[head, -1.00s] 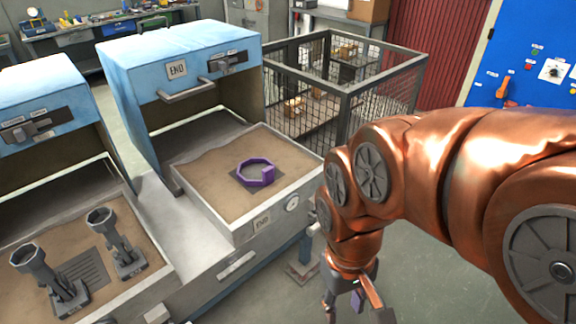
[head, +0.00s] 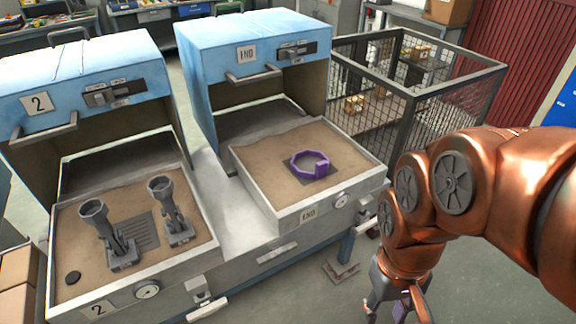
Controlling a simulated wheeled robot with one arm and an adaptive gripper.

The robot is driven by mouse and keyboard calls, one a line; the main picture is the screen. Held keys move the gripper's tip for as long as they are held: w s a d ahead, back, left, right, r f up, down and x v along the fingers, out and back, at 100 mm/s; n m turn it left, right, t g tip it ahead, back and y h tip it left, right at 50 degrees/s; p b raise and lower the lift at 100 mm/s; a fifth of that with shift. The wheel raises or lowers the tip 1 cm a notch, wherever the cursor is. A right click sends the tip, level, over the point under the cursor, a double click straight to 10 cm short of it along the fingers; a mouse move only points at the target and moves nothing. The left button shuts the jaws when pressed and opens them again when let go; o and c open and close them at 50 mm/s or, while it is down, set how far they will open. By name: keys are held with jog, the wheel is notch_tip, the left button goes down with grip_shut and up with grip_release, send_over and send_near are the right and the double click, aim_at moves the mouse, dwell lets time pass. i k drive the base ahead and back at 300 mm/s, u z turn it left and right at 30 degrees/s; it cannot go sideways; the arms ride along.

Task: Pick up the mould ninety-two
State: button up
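No number ninety-two is legible, so I cannot tell which piece is the mould ninety-two. Two grey moulds with cup-shaped tops stand on the sand of the tray marked 2: a left one (head: 108,230) and a right one (head: 170,211). A purple ring (head: 309,165) with a small block on it lies on a dark plate in the tray marked END. My gripper (head: 398,314) hangs low at the bottom, right of the trays and apart from all these pieces. Its fingers are spread; a small purple patch shows between them, and the tips are cut off.
Blue hooded ovens stand behind the tray 2 (head: 66,226) and the END tray (head: 272,200). A small dark disc (head: 72,278) lies on tray 2's sand. A wire cage (head: 452,98) stands behind my arm. Brown boxes (head: 18,285) are at the left edge. Floor shows below my arm.

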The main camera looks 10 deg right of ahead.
aim_at(181, 232)
jog(key=u, duration=4.2)
jog(key=k, duration=1.3)
jog(key=z, duration=1.4)
jog(key=i, duration=0.5)
